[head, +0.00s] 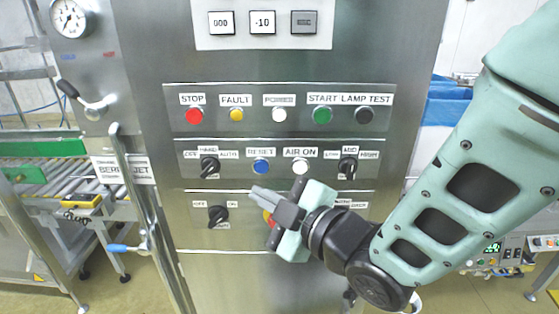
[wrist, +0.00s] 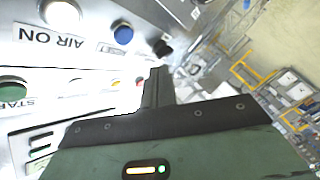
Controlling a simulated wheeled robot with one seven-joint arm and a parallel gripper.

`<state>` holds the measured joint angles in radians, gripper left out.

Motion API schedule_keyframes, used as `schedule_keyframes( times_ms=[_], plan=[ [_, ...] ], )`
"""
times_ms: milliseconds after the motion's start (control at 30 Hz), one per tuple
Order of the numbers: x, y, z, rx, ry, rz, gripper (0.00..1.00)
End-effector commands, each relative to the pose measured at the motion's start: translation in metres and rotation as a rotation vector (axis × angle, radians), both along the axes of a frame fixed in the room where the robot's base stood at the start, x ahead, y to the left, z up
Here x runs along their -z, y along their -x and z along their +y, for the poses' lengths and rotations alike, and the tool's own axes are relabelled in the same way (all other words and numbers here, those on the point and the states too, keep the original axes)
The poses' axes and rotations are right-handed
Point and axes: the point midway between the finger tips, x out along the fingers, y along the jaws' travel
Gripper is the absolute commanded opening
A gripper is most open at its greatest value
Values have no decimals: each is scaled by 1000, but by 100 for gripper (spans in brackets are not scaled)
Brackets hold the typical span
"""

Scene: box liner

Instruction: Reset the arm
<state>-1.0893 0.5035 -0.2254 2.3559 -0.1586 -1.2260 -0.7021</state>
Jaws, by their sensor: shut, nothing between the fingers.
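My gripper (head: 262,192) is shut and empty in front of the lower part of a steel control panel (head: 225,268). Its fingers point left in the head view, just below the blue RESET button (head: 261,166) and the white AIR ON button (head: 300,167). The gap between fingers and panel is hard to judge. In the wrist view the shut fingers (wrist: 155,78) show at the centre. The blue button (wrist: 122,33) and white button (wrist: 62,14) stand beyond them. My gripper covers most of a red and yellow control on the lowest row.
Above are the STOP button (head: 194,115), yellow FAULT lamp (head: 236,114) and green START button (head: 322,115). Black selector knobs (head: 209,166) sit on the lower rows. A door handle (head: 136,195) and roller conveyor (head: 50,176) are at the left.

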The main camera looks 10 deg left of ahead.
Motion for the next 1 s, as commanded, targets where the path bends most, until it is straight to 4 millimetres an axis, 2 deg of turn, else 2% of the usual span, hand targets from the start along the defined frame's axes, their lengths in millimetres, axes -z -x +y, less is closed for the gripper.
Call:
schedule_keyframes(
  times_ms=[133, 233, 367, 467, 667, 800, 900, 1000],
  plan=[
    [4, -4, -6, 23, 13, 41, 0],
    [17, -11, -22, 84, 56, 161, 0],
    [42, -13, -56, 202, 139, 404, 0],
    [60, -4, -87, 300, 206, 601, 0],
    [88, 39, -155, 511, 347, 970, 0],
    [99, 82, -202, 673, 450, 1194, 0],
    [102, 112, -230, 778, 518, 1315, 0],
    [102, 134, -249, 859, 567, 1397, 0]
  ],
)
